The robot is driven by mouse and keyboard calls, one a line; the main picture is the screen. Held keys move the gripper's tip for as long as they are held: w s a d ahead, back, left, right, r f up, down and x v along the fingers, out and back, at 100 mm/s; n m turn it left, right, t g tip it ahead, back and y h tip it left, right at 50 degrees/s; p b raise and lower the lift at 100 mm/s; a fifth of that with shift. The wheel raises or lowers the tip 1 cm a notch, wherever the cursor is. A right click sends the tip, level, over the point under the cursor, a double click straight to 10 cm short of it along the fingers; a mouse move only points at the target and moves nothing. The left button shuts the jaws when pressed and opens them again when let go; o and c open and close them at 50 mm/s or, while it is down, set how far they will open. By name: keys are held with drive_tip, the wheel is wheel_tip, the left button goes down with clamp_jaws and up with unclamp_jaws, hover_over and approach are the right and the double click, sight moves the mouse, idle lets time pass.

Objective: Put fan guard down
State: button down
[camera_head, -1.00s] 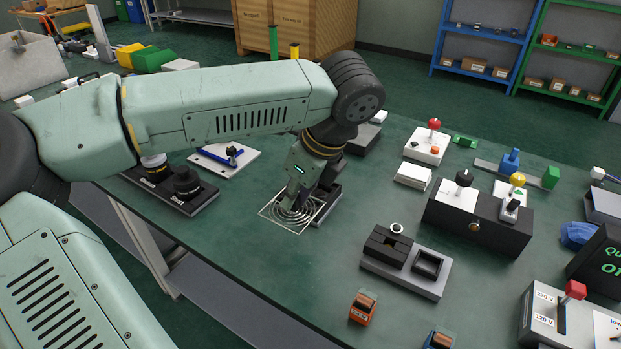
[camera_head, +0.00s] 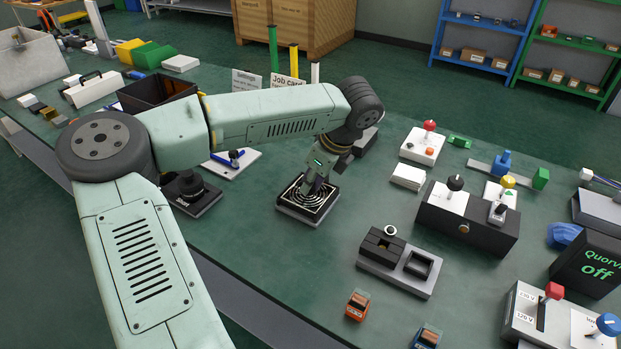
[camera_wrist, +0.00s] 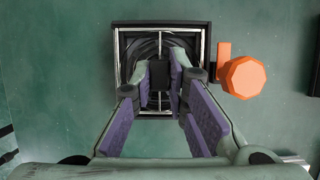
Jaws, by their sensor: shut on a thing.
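The fan guard (camera_head: 298,203), a square wire frame with concentric rings, lies over a square black fan unit (camera_head: 300,217) on the green bench. In the head view it looks level and roughly lined up with the unit; I cannot tell whether they touch. My gripper (camera_head: 316,187) points down and is shut on the guard's middle. In the wrist view the fingers (camera_wrist: 159,77) close at the centre of the rings, and the guard's pale edges (camera_wrist: 206,45) run just inside the black unit's rim (camera_wrist: 118,45). The fingers hide part of the guard's centre.
An orange knob-like part (camera_wrist: 243,77) sits close right of the unit in the wrist view. A black dial base (camera_head: 196,192) and a white board (camera_head: 231,163) lie to the left.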

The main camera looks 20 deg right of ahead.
drive_tip(key=shift+f+b, duration=0.2)
drive_tip(key=shift+b, duration=0.15)
drive_tip(key=c, duration=1.6)
unclamp_jaws()
drive_tip(key=shift+r, duration=0.15)
drive_tip(key=shift+r+p, duration=0.25)
drive_tip(key=shift+p, duration=0.2)
drive_tip(key=b+v, duration=0.2)
drive_tip(key=v, duration=0.9)
drive_tip(key=shift+s+d+r+b, duration=0.1)
drive_tip(key=shift+s+r+b, duration=0.1)
drive_tip(key=shift+r+b, duration=0.15)
